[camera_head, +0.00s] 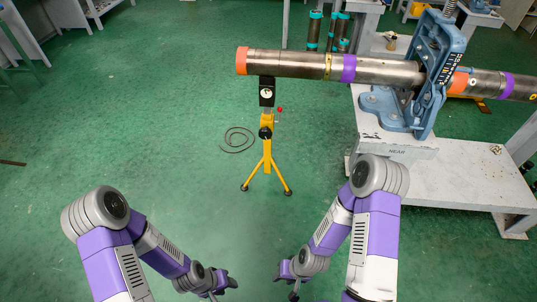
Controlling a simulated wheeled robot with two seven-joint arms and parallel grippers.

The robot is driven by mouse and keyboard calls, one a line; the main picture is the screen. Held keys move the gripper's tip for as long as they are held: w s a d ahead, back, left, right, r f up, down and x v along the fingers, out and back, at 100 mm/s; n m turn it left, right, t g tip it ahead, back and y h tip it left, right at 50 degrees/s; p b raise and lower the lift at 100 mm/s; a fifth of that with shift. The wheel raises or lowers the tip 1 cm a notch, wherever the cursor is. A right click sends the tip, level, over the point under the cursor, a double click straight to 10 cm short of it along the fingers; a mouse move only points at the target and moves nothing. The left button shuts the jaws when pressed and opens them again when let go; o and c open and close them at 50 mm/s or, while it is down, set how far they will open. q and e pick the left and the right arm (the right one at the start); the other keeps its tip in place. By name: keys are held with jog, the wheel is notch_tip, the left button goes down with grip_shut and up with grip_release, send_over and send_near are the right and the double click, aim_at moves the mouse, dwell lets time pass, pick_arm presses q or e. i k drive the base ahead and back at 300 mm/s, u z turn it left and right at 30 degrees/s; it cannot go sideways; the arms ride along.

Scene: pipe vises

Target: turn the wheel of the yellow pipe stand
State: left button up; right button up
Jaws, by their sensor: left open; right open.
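The yellow pipe stand (266,155) stands upright on the green floor on its splayed legs, ahead of my grippers. Its dark head (266,90) is under the left part of a long metal pipe (290,65). A dark round part (265,133) shows at the stand's middle, and a small red knob (279,110) sticks out to the right; I cannot tell which is the wheel. My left gripper (226,286) is open at the bottom, apart from the stand. My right gripper (288,282) is open just to its right, also apart from the stand.
A blue pipe vise (424,75) on a grey table (440,170) at the right holds the pipe. A dark coiled cable (237,139) lies on the floor left of the stand. Dark cylinders (315,30) stand behind the pipe. The floor between my grippers and the stand is clear.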

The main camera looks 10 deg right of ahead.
aim_at(266, 133)
jog(key=u, duration=0.85)
jog(key=i, duration=1.25)
jog(key=z, duration=0.55)
jog(key=i, duration=0.5)
jog(key=z, duration=0.4)
